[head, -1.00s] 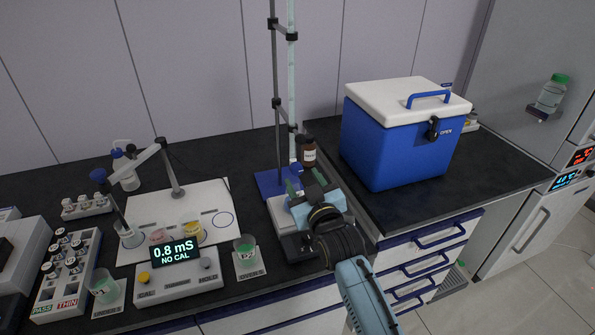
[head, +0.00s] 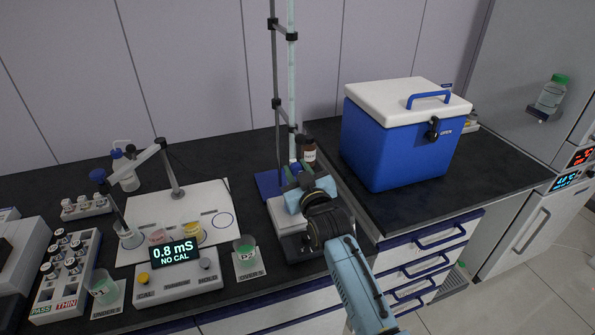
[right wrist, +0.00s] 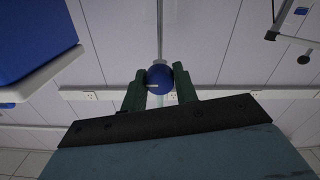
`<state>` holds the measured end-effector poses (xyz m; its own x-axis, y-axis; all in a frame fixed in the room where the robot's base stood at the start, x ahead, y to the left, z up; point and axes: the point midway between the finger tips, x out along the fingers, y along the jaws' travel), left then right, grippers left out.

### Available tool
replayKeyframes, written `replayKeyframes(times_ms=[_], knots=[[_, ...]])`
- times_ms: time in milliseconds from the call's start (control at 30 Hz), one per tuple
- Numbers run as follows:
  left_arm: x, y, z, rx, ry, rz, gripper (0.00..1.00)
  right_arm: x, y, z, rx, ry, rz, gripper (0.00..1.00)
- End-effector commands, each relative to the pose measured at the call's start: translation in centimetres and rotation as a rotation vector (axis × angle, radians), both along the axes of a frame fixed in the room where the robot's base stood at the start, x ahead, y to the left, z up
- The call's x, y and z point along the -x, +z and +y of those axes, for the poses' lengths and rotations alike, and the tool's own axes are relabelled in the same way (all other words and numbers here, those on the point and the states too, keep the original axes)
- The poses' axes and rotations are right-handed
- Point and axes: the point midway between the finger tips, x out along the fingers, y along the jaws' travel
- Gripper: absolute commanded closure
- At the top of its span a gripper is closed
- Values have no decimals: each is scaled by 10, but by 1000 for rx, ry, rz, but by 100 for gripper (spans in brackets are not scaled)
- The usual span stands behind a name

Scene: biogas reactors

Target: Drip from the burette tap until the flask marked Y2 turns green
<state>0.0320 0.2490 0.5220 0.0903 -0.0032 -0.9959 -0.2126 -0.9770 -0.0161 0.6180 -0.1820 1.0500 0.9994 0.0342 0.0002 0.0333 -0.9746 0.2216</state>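The burette (head: 291,90) is a tall pale tube clamped to a stand. Its blue tap (right wrist: 159,78) is a round knob in the right wrist view. My right gripper (right wrist: 160,88) has its two green fingers on either side of the knob, with no clear gap. In the head view, my right gripper (head: 296,176) is at the burette's lower end, above a white-topped device (head: 287,215). I see no flask marked Y2; one below the burette could be hidden behind my gripper and arm. My left gripper is not in view.
Left of the burette are a green-filled beaker (head: 246,250), a meter (head: 178,277) reading 0.8 mS, pink and yellow cups (head: 192,231), another green beaker (head: 104,287) and a vial rack (head: 66,275). A brown bottle (head: 309,151) and blue cooler (head: 400,140) stand right.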

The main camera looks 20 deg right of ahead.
Motion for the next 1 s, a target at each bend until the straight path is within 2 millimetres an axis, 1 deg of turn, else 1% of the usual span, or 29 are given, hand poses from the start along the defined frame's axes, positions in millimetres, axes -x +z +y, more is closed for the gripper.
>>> replayKeyframes(times_ms=[33,67,367,567,1000], knots=[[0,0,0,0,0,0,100,0,0,0,0,0,0,91],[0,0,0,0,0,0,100,0,0,0,0,0,0,94],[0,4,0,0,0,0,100,0,0,0,-47,0,4,94],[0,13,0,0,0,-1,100,0,1,0,-163,0,8,94],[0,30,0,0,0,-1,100,0,1,0,-475,0,17,94]])
